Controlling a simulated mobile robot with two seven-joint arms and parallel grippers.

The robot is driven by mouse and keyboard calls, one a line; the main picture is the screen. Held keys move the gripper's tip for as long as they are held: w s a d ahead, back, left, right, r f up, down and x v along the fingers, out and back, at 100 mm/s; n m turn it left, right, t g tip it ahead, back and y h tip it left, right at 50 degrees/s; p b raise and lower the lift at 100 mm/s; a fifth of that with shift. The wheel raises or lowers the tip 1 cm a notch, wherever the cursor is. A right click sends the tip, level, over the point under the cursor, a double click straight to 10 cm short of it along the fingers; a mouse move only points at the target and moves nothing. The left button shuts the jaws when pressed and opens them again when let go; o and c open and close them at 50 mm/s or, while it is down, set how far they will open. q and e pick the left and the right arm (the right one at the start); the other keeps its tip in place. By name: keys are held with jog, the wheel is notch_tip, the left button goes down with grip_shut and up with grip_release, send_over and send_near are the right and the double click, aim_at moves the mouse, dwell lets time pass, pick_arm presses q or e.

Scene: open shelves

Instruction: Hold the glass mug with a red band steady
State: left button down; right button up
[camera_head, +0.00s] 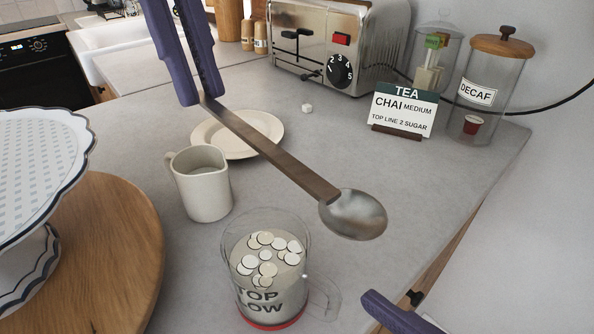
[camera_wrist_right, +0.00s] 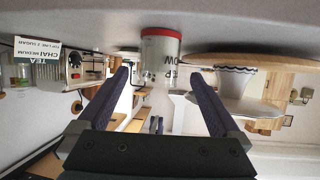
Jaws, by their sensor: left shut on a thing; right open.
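The glass mug (camera_head: 262,285) stands upright at the front of the counter, with a red band at its base, dark lettering and several pale round discs inside. My right gripper is open; one finger (camera_head: 392,314) shows at the lower right of the head view, apart from the mug. In the right wrist view the picture is upside down, and the mug (camera_wrist_right: 161,48) appears between the open fingers (camera_wrist_right: 160,76), without visible contact. My left gripper (camera_head: 203,95) is shut on the handle of a metal spoon (camera_head: 353,214). Its bowl hangs behind and right of the mug, seemingly empty.
A cream jug (camera_head: 203,190) and a plate (camera_head: 208,137) stand behind the mug. A round wooden board (camera_head: 115,250) with a cake stand is at left. A tea card (camera_head: 402,108), a toaster (camera_head: 338,35) and a decaf jar (camera_head: 483,95) stand at the back. The counter edge is at right.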

aim_at(288, 297)
jog(key=x, duration=1)
jog(key=shift+w, duration=0.15)
jog(key=c, duration=1.5)
jog(key=shift+c, duration=0.2)
